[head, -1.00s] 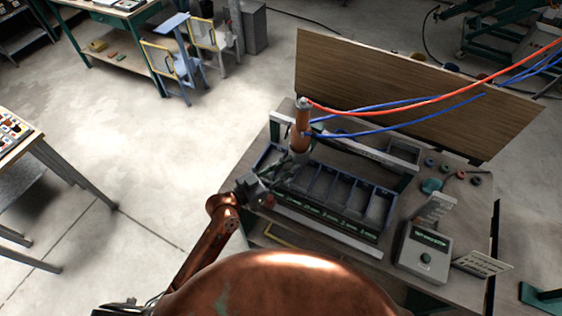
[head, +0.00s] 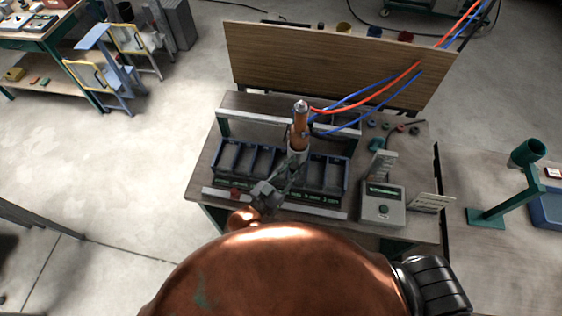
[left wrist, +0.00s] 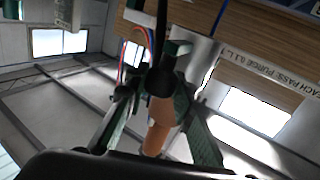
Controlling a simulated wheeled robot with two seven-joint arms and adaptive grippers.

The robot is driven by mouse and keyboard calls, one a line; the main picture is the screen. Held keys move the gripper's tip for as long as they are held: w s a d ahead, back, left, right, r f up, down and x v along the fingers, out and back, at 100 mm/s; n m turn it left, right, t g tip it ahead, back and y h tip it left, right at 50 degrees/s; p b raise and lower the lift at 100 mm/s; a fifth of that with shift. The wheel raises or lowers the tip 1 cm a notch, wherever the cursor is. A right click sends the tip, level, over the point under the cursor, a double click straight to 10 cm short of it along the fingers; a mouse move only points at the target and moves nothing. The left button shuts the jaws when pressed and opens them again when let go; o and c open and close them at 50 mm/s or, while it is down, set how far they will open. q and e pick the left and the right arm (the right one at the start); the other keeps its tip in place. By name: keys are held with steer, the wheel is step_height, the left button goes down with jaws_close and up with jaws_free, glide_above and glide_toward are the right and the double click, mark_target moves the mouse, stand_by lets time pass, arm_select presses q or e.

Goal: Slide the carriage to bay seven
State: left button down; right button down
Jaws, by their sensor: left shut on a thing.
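The carriage (head: 299,135) is an upright orange-brown cylinder with a grey top and a pale lower collar. It stands over the blue-rimmed row of bays (head: 346,172), right of its middle. Open dark bays show on both sides of it. The bay labels on the front strip are too small to read. My left gripper (head: 284,176) comes from the front and is shut on the carriage's lower part. In the left wrist view the green-sided fingers (left wrist: 157,108) stand either side of the orange cylinder (left wrist: 158,128). My right gripper is not in view.
Red and blue hoses (head: 385,88) run from the carriage up to the right. A wooden backboard (head: 330,58) stands behind the bench. A grey control box (head: 383,205) with a green display sits right of the bays. A rail (head: 250,118) runs behind them.

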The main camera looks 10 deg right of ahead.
arm_select(q)
steer(key=shift+s+d, duration=0.25)
steer(key=shift+d, duration=0.3)
steer(key=shift+s+d, duration=0.25)
steer(key=shift+d, duration=0.3)
steer(key=c, duration=1.6)
jaws_free()
steer(key=v, duration=1.2)
